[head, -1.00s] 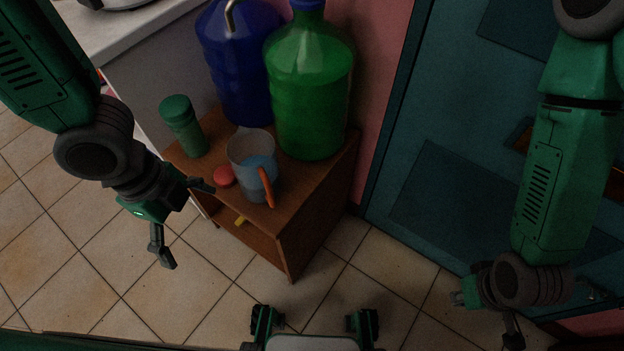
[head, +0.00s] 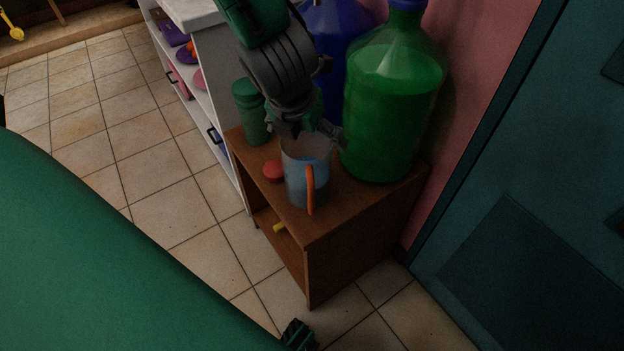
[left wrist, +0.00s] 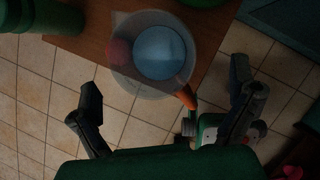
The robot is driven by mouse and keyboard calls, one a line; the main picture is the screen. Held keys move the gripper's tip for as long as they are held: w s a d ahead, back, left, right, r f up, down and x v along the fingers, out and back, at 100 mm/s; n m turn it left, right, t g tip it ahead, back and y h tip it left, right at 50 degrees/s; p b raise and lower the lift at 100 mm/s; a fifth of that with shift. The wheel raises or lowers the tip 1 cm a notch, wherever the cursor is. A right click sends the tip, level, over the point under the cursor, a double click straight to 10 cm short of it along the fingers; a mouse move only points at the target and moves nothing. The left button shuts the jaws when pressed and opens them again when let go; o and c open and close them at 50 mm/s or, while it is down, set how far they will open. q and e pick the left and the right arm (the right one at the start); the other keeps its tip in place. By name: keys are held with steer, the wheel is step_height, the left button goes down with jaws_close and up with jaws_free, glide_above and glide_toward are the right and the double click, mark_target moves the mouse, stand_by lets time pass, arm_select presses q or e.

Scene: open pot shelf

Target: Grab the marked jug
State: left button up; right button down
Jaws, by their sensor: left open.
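The jug (head: 295,181) is clear with an orange handle and blue contents. It stands upright on the brown shelf unit, near its front edge, and I see no separate mark on it. My left gripper (head: 307,136) is open just above and behind the jug's rim in the head view, hiding part of the rim. In the left wrist view the jug (left wrist: 155,57) is seen from above, with its handle toward the lower right. The open fingers of my left gripper (left wrist: 165,88) are spread wide on either side, with nothing held.
On the shelf unit (head: 350,212), a red round object (head: 273,171) is left of the jug. A green canister (head: 252,113) stands behind left, a big green bottle (head: 390,100) close right, a blue bottle (head: 333,35) behind. Tiled floor (head: 165,205) is clear at left.

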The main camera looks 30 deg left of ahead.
mark_target(306, 145)
arm_select(q)
steer(key=x, duration=0.2)
steer(key=b+x, duration=0.1)
steer(key=x, duration=0.2)
steer(key=shift+w+a+f+b, duration=0.1)
steer(key=shift+a+f+b, duration=0.15)
steer(key=shift+a+b, duration=0.2)
steer(key=shift+c, duration=0.8)
steer(key=c, duration=1.2)
steer(key=shift+a, duration=0.15)
steer(key=shift+c, duration=0.2)
arm_select(e)
steer(key=shift+a+f, duration=0.35)
steer(key=shift+f, duration=0.45)
